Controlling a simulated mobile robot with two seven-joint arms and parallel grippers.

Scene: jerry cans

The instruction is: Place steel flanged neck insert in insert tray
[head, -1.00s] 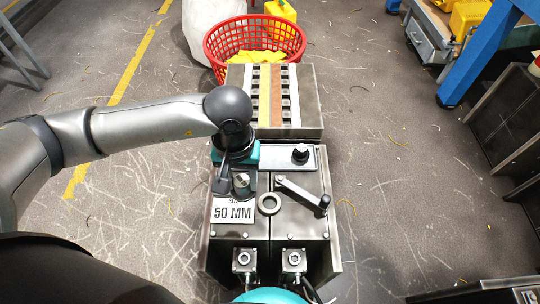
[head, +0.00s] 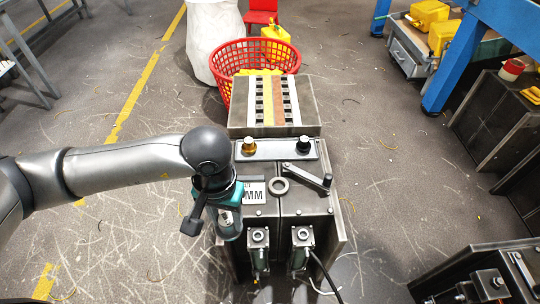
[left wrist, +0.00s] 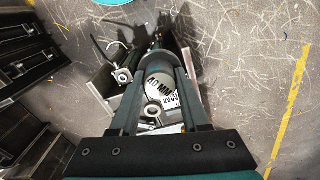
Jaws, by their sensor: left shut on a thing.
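My left gripper (head: 226,215) is above the near left part of the metal fixture (head: 307,205). It is shut on a grey round flanged piece that looks like the steel flanged neck insert (left wrist: 158,63), held between the fingertips in the left wrist view. The fingers and wrist hide much of it in the head view. The insert tray looks to be the flat metal plate (head: 276,150) at the back of the fixture. A brass insert (head: 249,145) stands at its left and a black one (head: 303,144) at its right. My right gripper is not in view.
A lever (head: 307,176) and a steel ring (head: 279,186) are on the fixture top. A size card (head: 254,190) is partly hidden by the gripper. Two upright clamps (head: 259,238) stand at the front. Behind are a slotted rack (head: 271,105) and a red basket (head: 232,56).

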